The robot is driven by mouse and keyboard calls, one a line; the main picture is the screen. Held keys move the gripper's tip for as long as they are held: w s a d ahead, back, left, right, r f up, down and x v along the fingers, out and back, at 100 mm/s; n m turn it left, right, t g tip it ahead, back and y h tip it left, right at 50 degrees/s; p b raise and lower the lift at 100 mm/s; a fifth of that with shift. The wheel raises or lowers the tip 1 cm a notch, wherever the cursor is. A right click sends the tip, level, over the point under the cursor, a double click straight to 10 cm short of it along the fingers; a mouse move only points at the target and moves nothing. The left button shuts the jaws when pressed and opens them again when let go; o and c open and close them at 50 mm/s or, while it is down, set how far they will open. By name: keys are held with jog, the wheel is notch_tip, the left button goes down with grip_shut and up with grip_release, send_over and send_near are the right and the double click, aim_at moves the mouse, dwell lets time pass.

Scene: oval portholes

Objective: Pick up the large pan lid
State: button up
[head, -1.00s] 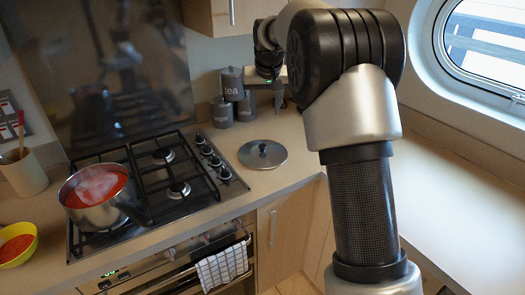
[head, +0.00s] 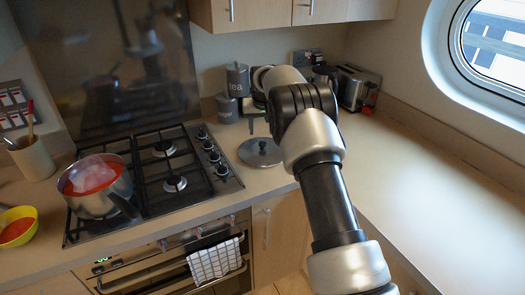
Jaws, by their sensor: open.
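The large pan lid (head: 258,155) is a round grey metal disc with a small knob on top. It lies flat on the worktop just right of the hob. My gripper (head: 261,130) is open and small in the view, pointing down above and slightly behind the lid's knob. It appears apart from the lid, though the exact gap is hard to judge. My arm covers part of the gripper and comes close to the lid's right edge in the picture.
Grey canisters (head: 238,80) stand behind the lid. The gas hob (head: 160,178) holds a steel pan of red food (head: 98,190) at the left. A kettle (head: 326,76) and a toaster (head: 362,88) stand at the back. The right worktop (head: 430,180) is clear.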

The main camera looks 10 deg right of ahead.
aim_at(263, 143)
jog(key=x, duration=0.3)
jog(key=shift+w+f, duration=0.15)
jog(key=shift+f, duration=0.1)
jog(key=shift+s+d+p+x, duration=0.15)
jog(key=shift+p+x, duration=0.2)
jog(key=shift+x, duration=1)
jog(key=shift+s+d+p+x, duration=0.15)
jog(key=shift+p+x, duration=0.15)
jog(key=shift+x, duration=1)
jog(key=shift+f, duration=0.1)
grip_shut()
